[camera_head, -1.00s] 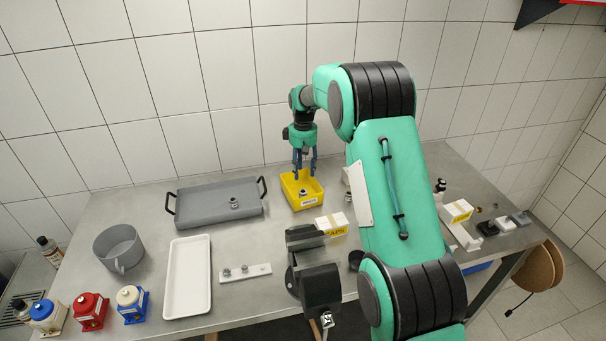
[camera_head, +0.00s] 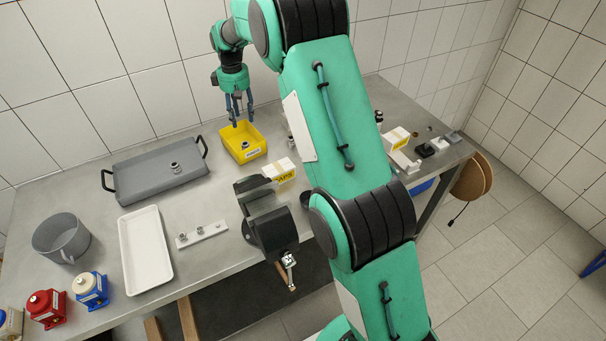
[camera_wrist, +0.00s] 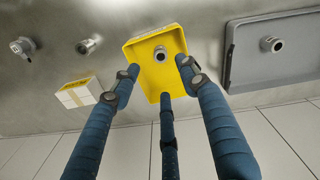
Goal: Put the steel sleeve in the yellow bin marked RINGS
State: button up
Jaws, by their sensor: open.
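The yellow bin (camera_head: 262,141) stands on the steel bench, with a white label on its front too small to read. A ring-shaped metal part (camera_head: 246,145) lies inside it; it also shows in the wrist view (camera_wrist: 160,53). It may be the steel sleeve; I cannot tell for sure. My gripper (camera_head: 238,119) is above the bin, pointing down, its fingers apart and empty. In the wrist view my gripper (camera_wrist: 162,85) has its fingers spread at the bin's near edge, with the part apart from them. A similar metal part (camera_wrist: 272,44) lies in the grey tray.
The grey tray (camera_head: 135,186) stands left of the bin. A taped white box (camera_head: 280,170) and a dark vise (camera_head: 265,215) are nearer the front. Two loose metal parts (camera_wrist: 89,45) (camera_wrist: 22,47) lie on the bench. A white tray (camera_head: 147,270) and grey pot (camera_head: 62,256) stand at left.

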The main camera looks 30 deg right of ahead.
jog(key=s+a+r+m+t, duration=0.1)
jog(key=s+r+m+t, duration=0.2)
jog(key=s+r, duration=2.05)
jog(key=s+f+m+t, duration=0.2)
jog(key=s+f+m, duration=0.1)
jog(key=s, duration=2.8)
jog(key=shift+s+a+f, duration=0.15)
jog(key=shift+a, duration=0.3)
